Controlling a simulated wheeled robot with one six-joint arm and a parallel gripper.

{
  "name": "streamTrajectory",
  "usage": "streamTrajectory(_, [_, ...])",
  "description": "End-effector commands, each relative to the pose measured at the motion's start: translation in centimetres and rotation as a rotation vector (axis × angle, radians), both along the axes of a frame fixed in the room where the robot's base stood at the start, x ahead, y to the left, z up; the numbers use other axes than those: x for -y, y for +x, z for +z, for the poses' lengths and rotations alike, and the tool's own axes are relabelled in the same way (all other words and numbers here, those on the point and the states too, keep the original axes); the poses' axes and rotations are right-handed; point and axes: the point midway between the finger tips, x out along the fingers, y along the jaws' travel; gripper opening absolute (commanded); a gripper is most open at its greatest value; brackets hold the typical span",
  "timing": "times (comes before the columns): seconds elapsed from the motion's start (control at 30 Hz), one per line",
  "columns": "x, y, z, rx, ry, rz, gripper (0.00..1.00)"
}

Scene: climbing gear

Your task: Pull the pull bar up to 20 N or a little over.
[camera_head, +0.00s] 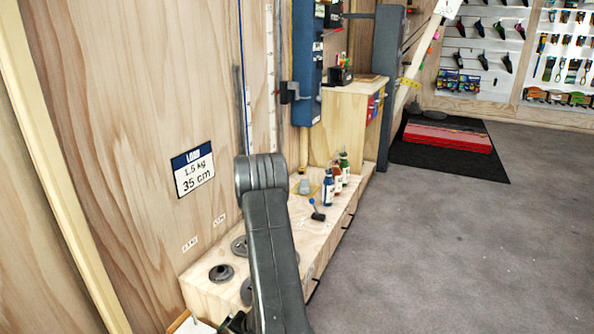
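I cannot tell any part for certain as the pull bar. A short dark horizontal bar (359,15) runs between this housing and a dark grey post (385,75). No force reading is legible. My dark arm rises from the bottom middle in front of the bench. Its gripper is not visible, so its fingers and anything in them are hidden.
A low wooden bench (207,289) along the wall carries grey discs (221,273), a blue-headed tool (317,212) and bottles (328,188). The grey floor at right is clear.

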Motion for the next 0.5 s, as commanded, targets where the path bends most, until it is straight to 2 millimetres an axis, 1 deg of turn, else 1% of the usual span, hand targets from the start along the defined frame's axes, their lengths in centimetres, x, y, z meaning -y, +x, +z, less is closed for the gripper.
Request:
streamTrajectory(0.17, [-0.7,0.2,-1.5,-0.003,-0.001,0.0,1.0])
streamTrajectory(0.5, [-3.5,1.4,-6.3,-0.001,-0.002,0.003,1.0])
